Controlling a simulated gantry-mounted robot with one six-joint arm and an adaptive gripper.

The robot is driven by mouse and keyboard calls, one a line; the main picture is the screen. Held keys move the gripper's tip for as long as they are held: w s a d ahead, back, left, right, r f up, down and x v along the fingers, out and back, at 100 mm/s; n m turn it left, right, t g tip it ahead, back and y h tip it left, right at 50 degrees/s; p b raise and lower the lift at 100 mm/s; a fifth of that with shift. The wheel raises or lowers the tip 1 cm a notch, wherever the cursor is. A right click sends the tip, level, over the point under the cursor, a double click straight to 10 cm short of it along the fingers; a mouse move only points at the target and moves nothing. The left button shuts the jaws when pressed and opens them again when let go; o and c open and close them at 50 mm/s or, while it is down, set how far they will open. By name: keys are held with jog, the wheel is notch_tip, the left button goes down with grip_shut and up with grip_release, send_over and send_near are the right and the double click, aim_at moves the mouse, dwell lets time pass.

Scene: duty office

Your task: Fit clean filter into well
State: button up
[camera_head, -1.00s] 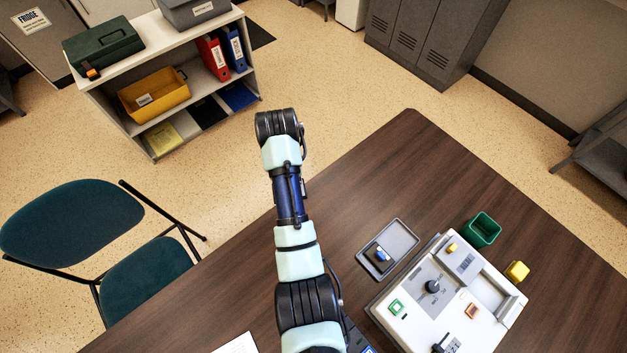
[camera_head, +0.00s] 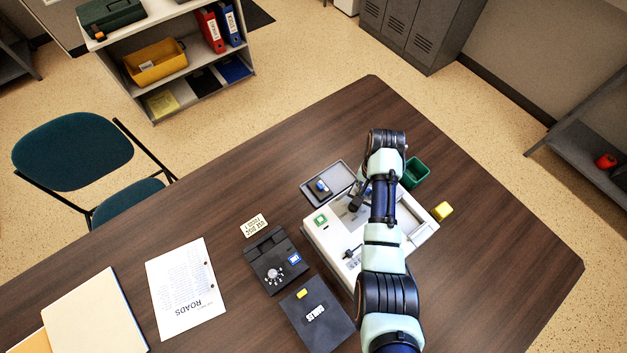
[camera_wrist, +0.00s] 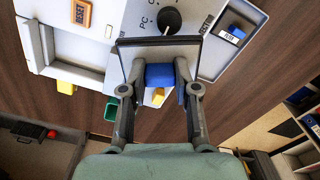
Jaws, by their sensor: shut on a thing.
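My gripper (camera_wrist: 160,66) is shut on a blue block that seems to be the grip of a flat, dark-edged plate, likely the filter (camera_wrist: 160,77). The plate is held in front of the white machine (camera_wrist: 103,22), near its black knob (camera_wrist: 168,20); I cannot tell its height above the panel. A pale, open rectangular recess (camera_wrist: 68,48), perhaps the well, is at the left in the wrist view, apart from the filter. Its inside shows no filter.
A grey tray (camera_head: 343,171) with a blue labelled item (camera_wrist: 233,34) lies beside the machine. A green bin (camera_head: 415,172) and a yellow block (camera_head: 443,211) stand behind and right. A dark telephone-like device (camera_head: 276,261) and black box (camera_head: 317,314) lie left. The right tabletop is clear.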

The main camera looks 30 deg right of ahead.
jog(key=shift+s+d+f+m+b, duration=0.3)
jog(key=shift+s+d+f+m, duration=0.6)
jog(key=shift+s+d, duration=0.85)
jog(key=shift+s+d+f+m+b, duration=0.3)
jog(key=shift+s+d+f+m, duration=0.55)
jog(key=shift+s+d, duration=0.9)
jog(key=shift+s+d+f+m+b, duration=0.3)
jog(key=shift+s+d+f+m, duration=0.55)
jog(key=shift+s+d, duration=0.85)
jog(key=shift+a+p, duration=0.1)
jog(key=shift+p, duration=0.25)
jog(key=shift+f+b, duration=1.05)
jog(key=shift+f, duration=0.65)
jog(key=o, duration=1.5)
jog(key=shift+r, duration=0.15)
